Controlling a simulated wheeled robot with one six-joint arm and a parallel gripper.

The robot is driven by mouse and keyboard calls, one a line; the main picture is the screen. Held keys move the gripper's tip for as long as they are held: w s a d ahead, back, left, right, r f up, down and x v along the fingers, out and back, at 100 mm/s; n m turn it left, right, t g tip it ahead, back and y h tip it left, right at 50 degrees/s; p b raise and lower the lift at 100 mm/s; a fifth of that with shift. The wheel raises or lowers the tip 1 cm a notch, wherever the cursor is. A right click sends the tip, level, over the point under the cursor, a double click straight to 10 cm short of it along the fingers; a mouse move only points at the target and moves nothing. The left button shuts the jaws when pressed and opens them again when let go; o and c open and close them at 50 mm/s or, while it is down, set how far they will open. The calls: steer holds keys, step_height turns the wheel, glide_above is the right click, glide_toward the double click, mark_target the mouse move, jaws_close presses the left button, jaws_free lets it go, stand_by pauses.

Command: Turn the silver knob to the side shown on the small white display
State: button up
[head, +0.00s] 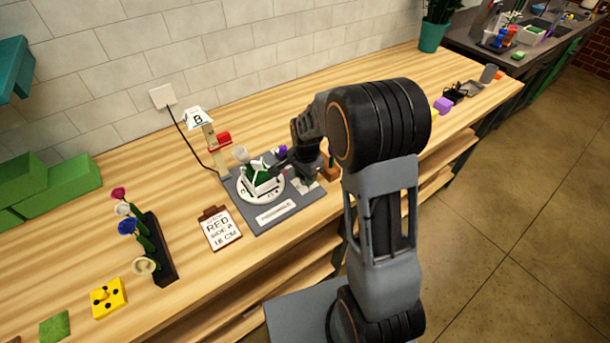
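The small white display (198,118) stands on a post at the back of the station and shows the letter B. A white round turntable (247,198) with dark marks around its rim sits on the grey station mat (282,217). A white and green block-like holder stands on the turntable. A pale grey rounded piece (240,154) behind the turntable may be the silver knob, but it is too small to be sure. My gripper (281,168) reaches down at the turntable's right side, close to the holder. Its fingertips are dark and small, so its opening and any contact are unclear.
A black rack (161,252) with several flowers, a yellow block (109,298) and green blocks (60,187) are farther left. A red piece (220,139) sits by the post.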

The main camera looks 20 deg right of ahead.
steer(key=o, duration=0.4)
steer(key=shift+c, duration=0.2)
steer(key=shift+r, duration=0.1)
step_height(320, 180, up, 14)
steer(key=b, duration=0.1)
steer(key=shift+s+f, duration=0.2)
stand_by(0.4)
steer(key=s+r+n+t, duration=0.1)
steer(key=s+n+t, duration=0.3)
steer(key=s+n, duration=0.8)
steer(key=s, duration=0.4)
steer(key=shift+s+r+n, duration=0.25)
steer(key=shift+s+n, duration=0.05)
steer(key=shift+s, duration=0.05)
